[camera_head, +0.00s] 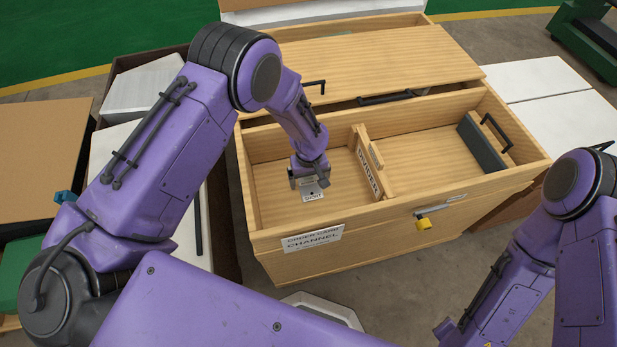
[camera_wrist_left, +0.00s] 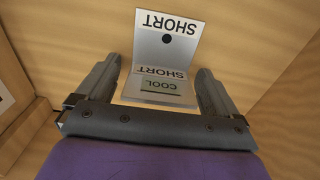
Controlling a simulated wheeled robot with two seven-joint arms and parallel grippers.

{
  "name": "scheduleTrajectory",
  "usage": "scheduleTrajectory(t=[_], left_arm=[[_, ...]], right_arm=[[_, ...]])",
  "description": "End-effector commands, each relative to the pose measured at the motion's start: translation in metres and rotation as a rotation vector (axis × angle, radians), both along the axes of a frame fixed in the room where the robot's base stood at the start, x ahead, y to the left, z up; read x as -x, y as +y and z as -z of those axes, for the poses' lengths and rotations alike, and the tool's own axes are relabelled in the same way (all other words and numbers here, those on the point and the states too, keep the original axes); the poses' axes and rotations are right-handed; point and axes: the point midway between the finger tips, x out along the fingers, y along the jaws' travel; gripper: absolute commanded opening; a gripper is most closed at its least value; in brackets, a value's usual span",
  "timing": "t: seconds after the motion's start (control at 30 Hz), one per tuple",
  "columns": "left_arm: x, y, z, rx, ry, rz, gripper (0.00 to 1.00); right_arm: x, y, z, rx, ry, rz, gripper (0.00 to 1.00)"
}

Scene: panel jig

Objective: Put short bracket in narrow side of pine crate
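The short bracket (camera_head: 313,190) is a grey L-shaped piece with "SHORT" labels, in the left, narrower compartment of the pine crate (camera_head: 400,222). In the left wrist view the bracket (camera_wrist_left: 165,55) also carries a "COOL" label. My left gripper (camera_head: 309,178) reaches down into that compartment over the bracket. In the left wrist view its fingers (camera_wrist_left: 160,85) are spread on either side of the bracket, with visible gaps. The bracket appears to rest on the compartment floor. My right gripper (camera_head: 447,330) is at the bottom right, outside the crate; its fingers are unclear.
A wooden divider (camera_head: 368,165) labelled "DIVIDER" splits the crate. A wooden lid (camera_head: 380,62) lies behind.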

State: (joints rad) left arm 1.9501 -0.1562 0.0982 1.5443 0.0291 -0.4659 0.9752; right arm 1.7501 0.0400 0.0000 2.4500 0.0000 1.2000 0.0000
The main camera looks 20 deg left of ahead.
Motion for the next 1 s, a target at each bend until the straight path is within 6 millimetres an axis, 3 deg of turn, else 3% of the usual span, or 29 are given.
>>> scheduleTrajectory(t=[0.17, 0.6, 0.77, 1.0], left_arm=[[-0.001, 0.0, -0.01, 0.0, -0.001, -0.001, 0.94], [-0.001, 0.0, -0.11, 0.0, -0.002, 0.001, 0.94], [0.0, 0.0, -0.123, 0.0, 0.0, 0.0, 0.94], [0.0, 0.0, -0.124, 0.0, 0.0, 0.0, 0.94]], right_arm=[[0.0, 0.0, -0.003, 0.0, 0.0, 0.0, 0.44], [0.0, 0.0, -0.008, 0.0, 0.0, 0.0, 0.44], [0.0, 0.0, -0.008, 0.0, 0.0, 0.0, 0.44], [0.0, 0.0, -0.008, 0.0, 0.0, 0.0, 0.44]])
